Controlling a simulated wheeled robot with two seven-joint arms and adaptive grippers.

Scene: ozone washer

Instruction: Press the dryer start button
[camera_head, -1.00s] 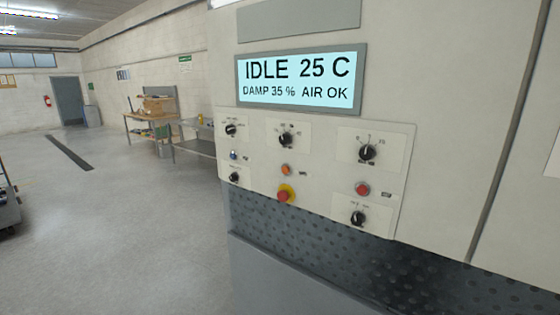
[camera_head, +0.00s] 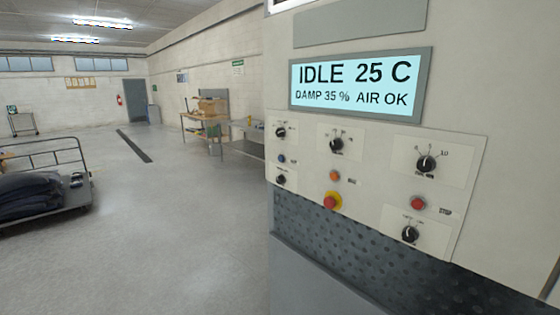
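The machine's control panel (camera_head: 375,205) fills the right side of the head view. Its display (camera_head: 355,84) reads "IDLE 25 C", "DAMP 35 %" and "AIR OK". Below are several black knobs, a small blue button (camera_head: 281,158), an orange button (camera_head: 334,176), a red button (camera_head: 418,203) and a red mushroom button (camera_head: 330,202) on a yellow ring. The red button's label seems to end in "STOP"; the other button labels are too small to read. Neither of my grippers is in view.
A flat cart (camera_head: 75,195) with dark folded cloth (camera_head: 35,193) stands at the left. A perforated dark panel (camera_head: 390,265) lies below the controls. The grey floor between cart and machine is clear.

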